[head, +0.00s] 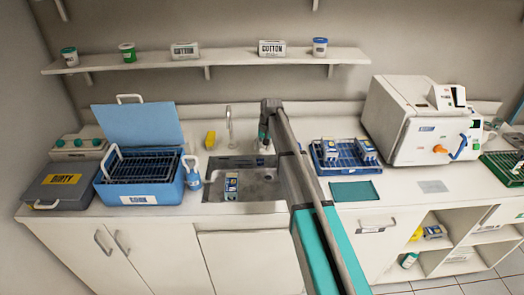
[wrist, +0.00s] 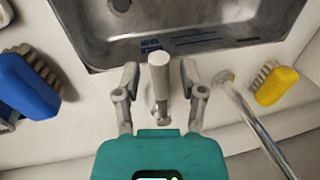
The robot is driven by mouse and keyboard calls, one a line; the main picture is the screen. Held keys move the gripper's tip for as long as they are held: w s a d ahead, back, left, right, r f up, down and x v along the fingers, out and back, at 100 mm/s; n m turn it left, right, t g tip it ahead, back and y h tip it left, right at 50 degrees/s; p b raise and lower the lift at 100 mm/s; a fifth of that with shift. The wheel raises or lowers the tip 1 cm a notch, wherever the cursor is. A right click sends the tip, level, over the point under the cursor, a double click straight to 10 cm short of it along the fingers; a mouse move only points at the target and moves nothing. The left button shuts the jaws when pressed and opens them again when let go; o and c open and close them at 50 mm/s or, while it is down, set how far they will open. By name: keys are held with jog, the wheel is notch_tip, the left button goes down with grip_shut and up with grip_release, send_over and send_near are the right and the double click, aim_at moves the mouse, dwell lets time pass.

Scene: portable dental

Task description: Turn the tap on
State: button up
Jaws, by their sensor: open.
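The tap's chrome spout (head: 229,125) rises behind the sink (head: 212,187) in the head view. In the wrist view the spout (wrist: 252,122) is at the right. A pale grey upright handle with a rounded cylindrical top (wrist: 159,72) stands between my fingers and seems to be the tap's lever. My gripper (wrist: 160,78) is open around it, one finger on each side, with a gap showing on both sides. In the head view my gripper (head: 265,138) is at the sink's back right edge, and my arm hides part of the sink's right side. No water shows.
A yellow brush (wrist: 276,85) lies beyond the spout, and a blue brush (wrist: 28,84) lies on the other side. A blue and white item (head: 231,185) is in the sink. A blue rack (head: 345,155) stands right of my arm. A shelf (head: 225,58) runs above.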

jog(key=shift+f, duration=0.2)
grip_shut()
dwell(0.3)
